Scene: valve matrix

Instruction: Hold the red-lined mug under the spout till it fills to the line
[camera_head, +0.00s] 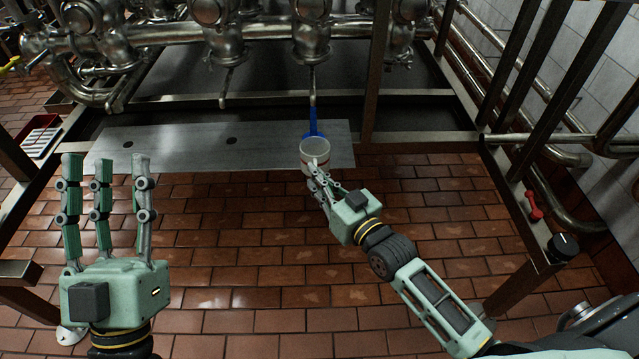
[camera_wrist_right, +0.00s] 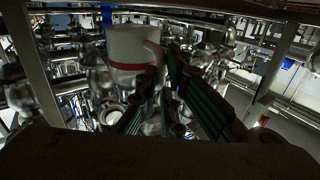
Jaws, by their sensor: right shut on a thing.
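The white mug with a red line (camera_head: 315,148) is upright beside the metal plate's front edge, below and in front of a thin metal spout (camera_head: 312,85). A blue strip (camera_head: 313,122) runs between spout and mug; I cannot tell if it is liquid or a solid part. My right gripper (camera_head: 322,176) is shut on the mug from the near side. In the right wrist view the mug (camera_wrist_right: 133,45) shows its red band, with the blue strip (camera_wrist_right: 107,20) behind its upper left. The fill level is not visible. My left gripper (camera_head: 107,168) is open and empty, fingers up.
A second thin spout (camera_head: 225,88) hangs to the left from the valve pipework (camera_head: 230,40). Dark frame posts (camera_head: 377,70) stand to the right of the mug. A red tray (camera_head: 40,128) is far left. The brick floor (camera_head: 250,245) between my arms is clear.

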